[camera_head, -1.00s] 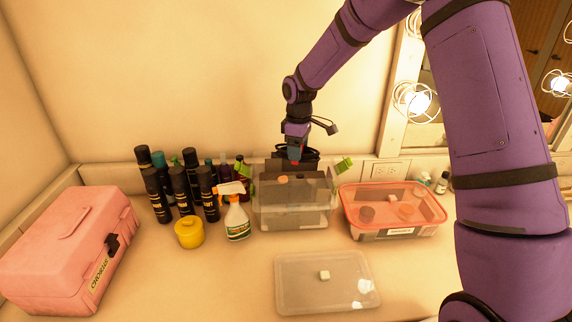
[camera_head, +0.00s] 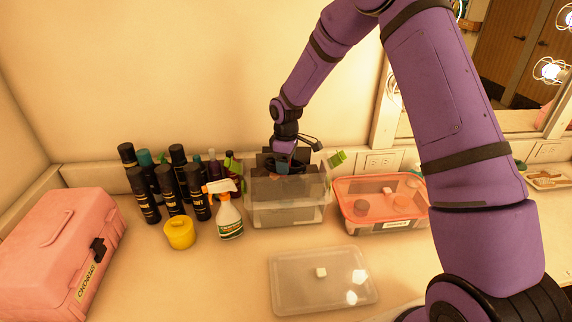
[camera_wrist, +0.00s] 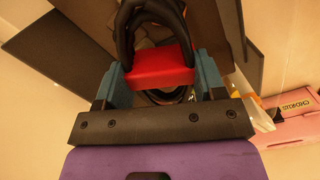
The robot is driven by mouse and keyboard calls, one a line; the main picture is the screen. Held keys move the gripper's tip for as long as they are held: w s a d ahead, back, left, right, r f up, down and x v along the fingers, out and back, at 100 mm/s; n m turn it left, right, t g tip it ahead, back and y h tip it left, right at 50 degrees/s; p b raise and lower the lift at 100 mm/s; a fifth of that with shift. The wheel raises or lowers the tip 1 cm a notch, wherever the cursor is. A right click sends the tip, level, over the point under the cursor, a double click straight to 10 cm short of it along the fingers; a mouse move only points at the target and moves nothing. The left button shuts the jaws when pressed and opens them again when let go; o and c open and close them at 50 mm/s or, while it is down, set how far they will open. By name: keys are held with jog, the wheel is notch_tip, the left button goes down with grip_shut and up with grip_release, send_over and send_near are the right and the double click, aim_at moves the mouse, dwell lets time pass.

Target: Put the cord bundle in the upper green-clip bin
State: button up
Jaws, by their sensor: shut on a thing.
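The cord bundle is black coiled loops (camera_wrist: 126,32) with a red band (camera_wrist: 160,68) in the wrist view. My gripper (camera_wrist: 160,82) is shut on the red band, with a teal finger on each side. A green clip (camera_head: 337,159) sticks up at the bin's right side.
A red-lidded clear bin (camera_head: 380,203) stands to the right. A spray bottle (camera_head: 229,212), yellow jar (camera_head: 179,233) and several dark bottles (camera_head: 143,195) stand to the left. A clear lid (camera_head: 322,280) lies in front. A pink case (camera_head: 62,260) is at far left.

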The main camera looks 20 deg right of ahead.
jog(key=shift+f, duration=0.45)
jog(key=shift+f, duration=0.1)
jog(key=o, duration=1)
jog(key=shift+o, duration=0.2)
